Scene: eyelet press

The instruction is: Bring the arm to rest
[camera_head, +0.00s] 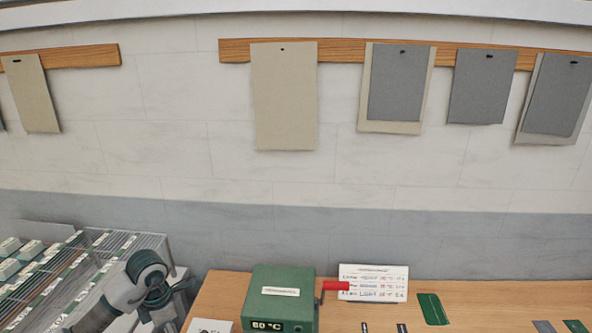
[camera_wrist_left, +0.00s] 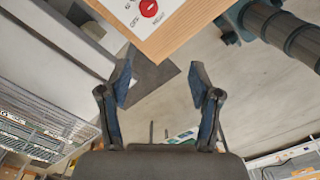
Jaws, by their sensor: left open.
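My left gripper (camera_wrist_left: 160,80) shows in the left wrist view with its two dark fingers spread wide apart. Nothing is between the fingers; beyond them is the grey floor. The gripper is beyond the corner of the wooden table (camera_wrist_left: 172,40) in that view and does not touch it. In the head view a white and dark green part of my left arm shows at the lower left, beside the table's left end; the fingers cannot be made out there. My right gripper is in neither view.
A green box (camera_head: 280,303) with a "60 °C" display and red handle (camera_head: 336,285) stands on the table, near a written card (camera_head: 374,283). Racks (camera_head: 40,285) fill the lower left. Grey and beige sheets hang on the wall. A red-button panel (camera_wrist_left: 148,8) lies near the table corner.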

